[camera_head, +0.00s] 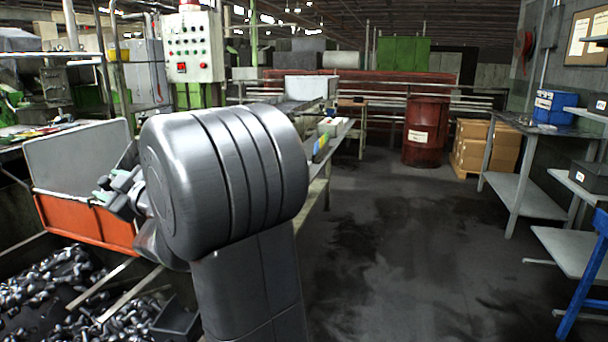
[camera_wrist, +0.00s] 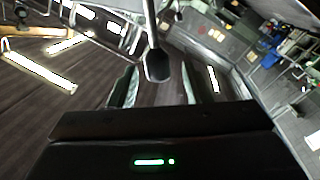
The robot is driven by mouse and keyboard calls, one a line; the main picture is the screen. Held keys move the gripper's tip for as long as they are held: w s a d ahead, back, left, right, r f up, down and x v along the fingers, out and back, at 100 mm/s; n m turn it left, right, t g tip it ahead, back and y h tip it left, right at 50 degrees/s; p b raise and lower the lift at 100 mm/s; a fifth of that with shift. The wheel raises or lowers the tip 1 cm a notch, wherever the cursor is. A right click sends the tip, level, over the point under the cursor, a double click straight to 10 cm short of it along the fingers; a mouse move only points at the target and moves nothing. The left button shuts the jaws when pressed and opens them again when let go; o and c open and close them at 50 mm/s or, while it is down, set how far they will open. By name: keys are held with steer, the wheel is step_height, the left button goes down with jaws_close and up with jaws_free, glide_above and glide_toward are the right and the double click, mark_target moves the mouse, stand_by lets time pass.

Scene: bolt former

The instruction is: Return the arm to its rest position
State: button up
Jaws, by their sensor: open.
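My arm stands large in the middle of the head view, its grey rounded joint hiding part of what lies behind. My gripper (camera_head: 118,192) shows at the left of that joint, in front of the orange and grey bin (camera_head: 90,222), and is partly hidden by the arm. In the wrist view my gripper (camera_wrist: 156,90) has its two fingers apart with nothing held between them. That view is tilted and shows the ceiling with bright lights. A dark rod with a wide end (camera_wrist: 158,65) shows beyond the fingers.
Loose metal parts (camera_head: 45,280) fill a container at the lower left. A control box (camera_head: 193,46) with buttons stands behind. A long bench (camera_head: 335,135) runs behind my arm. A red barrel (camera_head: 426,132), cardboard boxes (camera_head: 486,146) and a grey table (camera_head: 525,200) stand right. The floor between is clear.

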mark_target(109, 181)
steer(key=x, duration=0.3)
steer(key=shift+d+r, duration=0.1)
stand_by(0.3)
steer(key=shift+s+d, duration=0.1)
steer(key=shift+d, duration=0.05)
steer(key=v, duration=1.3)
steer(key=x, duration=1.3)
steer(key=shift+a, duration=0.35)
steer(key=shift+w+d+r+p, duration=0.15)
steer(key=shift+w+r+p, duration=0.15)
steer(key=shift+p, duration=0.45)
steer(key=shift+w+d+r+m+p, duration=0.15)
steer(key=shift+w+d+m+p, duration=0.1)
steer(key=shift+m+p, duration=0.3)
steer(key=shift+w, duration=0.1)
